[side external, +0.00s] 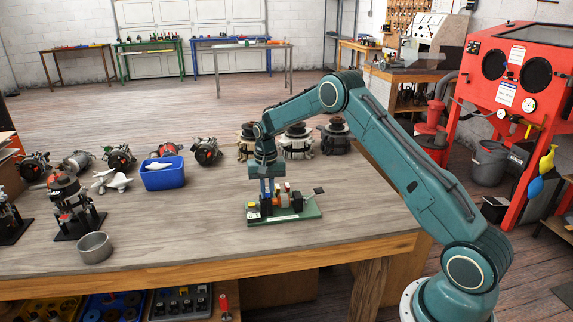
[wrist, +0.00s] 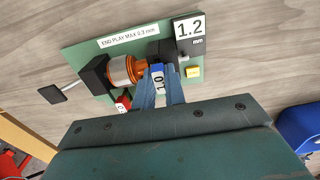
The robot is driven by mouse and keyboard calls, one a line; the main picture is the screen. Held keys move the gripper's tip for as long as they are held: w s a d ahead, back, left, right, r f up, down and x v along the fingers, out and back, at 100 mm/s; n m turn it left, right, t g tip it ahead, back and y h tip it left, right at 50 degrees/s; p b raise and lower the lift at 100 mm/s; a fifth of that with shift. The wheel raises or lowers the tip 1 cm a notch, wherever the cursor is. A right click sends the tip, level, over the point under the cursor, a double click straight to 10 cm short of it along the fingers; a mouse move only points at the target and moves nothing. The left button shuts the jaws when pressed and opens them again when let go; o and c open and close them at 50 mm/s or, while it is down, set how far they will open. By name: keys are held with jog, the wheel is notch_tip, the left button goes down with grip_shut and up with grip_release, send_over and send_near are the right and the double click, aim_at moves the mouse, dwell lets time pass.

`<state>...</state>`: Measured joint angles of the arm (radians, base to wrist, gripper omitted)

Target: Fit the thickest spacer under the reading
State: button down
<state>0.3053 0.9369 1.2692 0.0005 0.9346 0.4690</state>
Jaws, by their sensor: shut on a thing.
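My gripper (wrist: 160,88) is shut on a blue spacer marked 1.0 (wrist: 158,75), close beside the rotor's right end. Whether the spacer sits in a gap is unclear. A yellow spacer (wrist: 193,72) lies on the board's right part. A red spacer (wrist: 122,105) is at the near edge, its mark partly hidden.
A blue bin (side external: 163,177) with white parts stands left of the board, with several alternators behind and beside it. A metal bowl (side external: 94,247) is near the bench's front edge.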

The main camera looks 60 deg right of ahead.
jog(key=shift+f, duration=0.1)
jog(key=c, duration=1.5)
grip_release()
jog(key=shift+o, duration=0.6)
jog(key=shift+a+f, duration=0.1)
jog(key=shift+r, duration=4.1)
jog(key=shift+r, duration=0.1)
